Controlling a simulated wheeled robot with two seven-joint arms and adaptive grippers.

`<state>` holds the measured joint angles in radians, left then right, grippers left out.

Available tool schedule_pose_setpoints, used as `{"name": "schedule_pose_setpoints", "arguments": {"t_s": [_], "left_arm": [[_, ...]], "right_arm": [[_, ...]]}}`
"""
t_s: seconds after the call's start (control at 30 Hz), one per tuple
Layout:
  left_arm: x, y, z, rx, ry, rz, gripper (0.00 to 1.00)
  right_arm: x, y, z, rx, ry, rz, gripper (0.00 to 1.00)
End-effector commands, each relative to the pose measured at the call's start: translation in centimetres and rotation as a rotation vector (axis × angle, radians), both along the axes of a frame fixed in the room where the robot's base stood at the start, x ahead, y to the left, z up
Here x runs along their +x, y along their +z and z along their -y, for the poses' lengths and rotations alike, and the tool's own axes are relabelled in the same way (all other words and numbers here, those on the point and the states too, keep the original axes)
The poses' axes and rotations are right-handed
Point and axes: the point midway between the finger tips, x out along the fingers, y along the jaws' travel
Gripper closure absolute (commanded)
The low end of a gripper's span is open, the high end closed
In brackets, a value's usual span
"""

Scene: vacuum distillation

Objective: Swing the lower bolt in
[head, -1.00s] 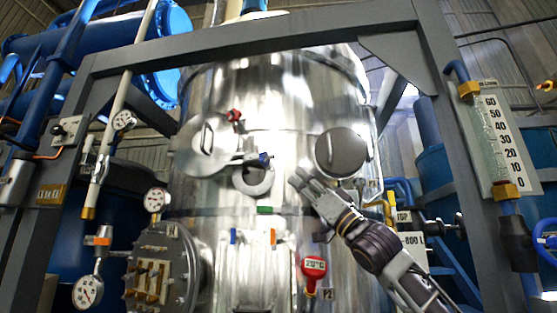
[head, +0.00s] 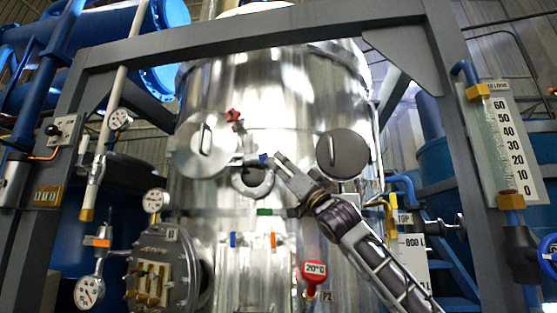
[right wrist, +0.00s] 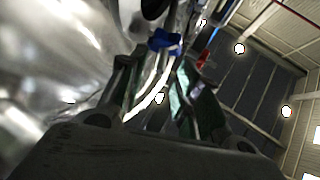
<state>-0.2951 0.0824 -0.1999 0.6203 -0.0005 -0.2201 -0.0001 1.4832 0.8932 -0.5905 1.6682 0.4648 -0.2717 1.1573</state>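The lower bolt appears to be the one with the blue knob (head: 263,159), at the upper edge of a ring-shaped port (head: 266,188) on the shiny vessel. A bolt with a red knob (head: 233,115) sits higher to the left. My right gripper (head: 277,163) is just right of the blue knob. In the right wrist view its two fingers (right wrist: 158,95) are apart, with the blue knob (right wrist: 165,40) ahead, beyond the fingertips. I cannot tell whether they touch. The gripper covers part of the port's right side. My left gripper is not in view.
A round lid with a handle (head: 190,158) is left of the port, and a dark round cover (head: 343,154) is right of it. A grey frame (head: 270,36) surrounds the vessel.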

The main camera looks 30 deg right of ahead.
Motion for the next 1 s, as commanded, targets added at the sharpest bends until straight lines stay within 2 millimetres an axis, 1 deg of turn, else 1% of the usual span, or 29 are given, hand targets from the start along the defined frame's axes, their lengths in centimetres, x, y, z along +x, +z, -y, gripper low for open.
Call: {"name": "schedule_pose_setpoints", "arguments": {"t_s": [0.03,0.17,0.57,0.67,0.83,1.0], "left_arm": [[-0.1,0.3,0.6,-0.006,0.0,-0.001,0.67],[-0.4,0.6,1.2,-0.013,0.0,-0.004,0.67],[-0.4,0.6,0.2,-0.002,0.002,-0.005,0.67],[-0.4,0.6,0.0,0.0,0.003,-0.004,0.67],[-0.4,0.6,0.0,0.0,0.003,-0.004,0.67],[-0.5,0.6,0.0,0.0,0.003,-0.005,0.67]], "right_arm": [[0.3,0.5,-0.1,0.001,0.0,0.001,0.67],[0.8,1.0,-0.3,0.001,0.0,-0.001,0.67],[1.1,1.1,-0.5,0.0,0.0,0.0,0.67],[1.1,1.1,-0.5,0.0,0.0,0.0,0.77],[1.1,1.1,-0.5,-0.001,-0.001,0.0,0.99],[1.1,1.1,-0.5,0.0,-0.001,0.0,1.0]]}}
